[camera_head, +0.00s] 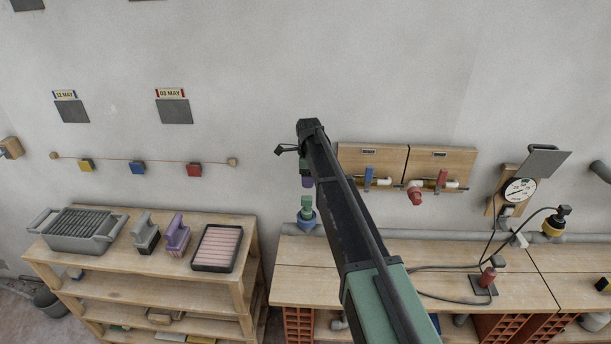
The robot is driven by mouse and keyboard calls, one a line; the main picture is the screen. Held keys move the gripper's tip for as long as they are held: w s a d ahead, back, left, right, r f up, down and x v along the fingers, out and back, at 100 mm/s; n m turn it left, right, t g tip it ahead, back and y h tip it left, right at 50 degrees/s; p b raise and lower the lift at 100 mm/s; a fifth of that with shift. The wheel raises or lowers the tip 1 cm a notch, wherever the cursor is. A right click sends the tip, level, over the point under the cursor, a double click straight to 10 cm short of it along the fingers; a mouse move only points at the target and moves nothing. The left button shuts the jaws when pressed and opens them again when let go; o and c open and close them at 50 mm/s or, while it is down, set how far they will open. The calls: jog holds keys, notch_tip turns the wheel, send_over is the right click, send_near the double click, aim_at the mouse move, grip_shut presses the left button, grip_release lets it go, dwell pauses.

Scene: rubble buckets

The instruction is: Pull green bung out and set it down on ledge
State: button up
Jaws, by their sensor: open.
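The green bung (306,201) stands upright in a blue collar (301,219) on the grey pipe at the back of the wooden bench, just left of my arm. My arm reaches up the middle of the view and hides part of the wall and bench behind it. My gripper (306,182) hangs from the arm's far end, above the bung in the picture. It is open, with nothing seen in it. Its fingertips are small and partly hidden, so their exact distance from the bung is unclear. A wooden bench top (303,254) runs in front of the pipe.
Right of my arm are wall boards (372,158) with valves, a gauge (519,190) and a cable crossing the bench. At left, a wooden shelf unit (200,270) holds a grey basket (76,232), two brushes and a pink-lined tray (217,248). The bench top left of my arm looks clear.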

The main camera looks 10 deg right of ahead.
aim_at(307, 197)
jog(key=shift+a+f, duration=0.2)
jog(key=shift+a, duration=0.05)
jog(key=shift+f+b, duration=0.4)
jog(key=shift+b, duration=0.15)
notch_tip(307, 197, down, 10)
jog(key=b, duration=1)
jog(key=shift+r, duration=0.1)
jog(key=shift+r, duration=0.1)
jog(key=shift+c, duration=0.4)
jog(key=c, duration=1)
jog(key=shift+r+p, duration=1.5)
jog(key=shift+p, duration=0.2)
